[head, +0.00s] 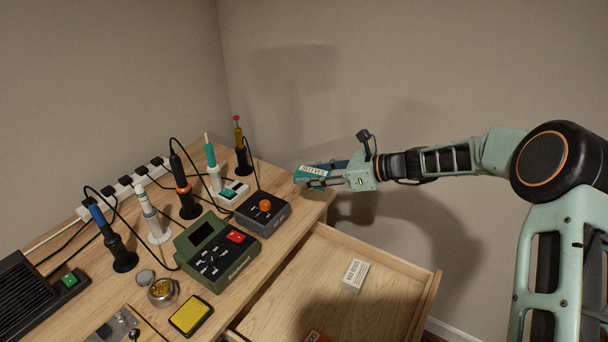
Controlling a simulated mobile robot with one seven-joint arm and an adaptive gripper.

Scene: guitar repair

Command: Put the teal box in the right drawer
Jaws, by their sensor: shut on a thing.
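The teal box (309,181) has a white label on top and is held in my gripper (322,180). My gripper is shut on it, at the far right corner of the table, in the air near the edge. The right drawer (300,292) is pulled open below and in front of it. The box is beyond the drawer's far end in the picture, not inside it. How high the box is above the table cannot be told exactly.
On the table (285,215) stand a grey box with an orange knob (263,212), a green device (215,252) and several soldering irons in stands. The drawer's middle is clear.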

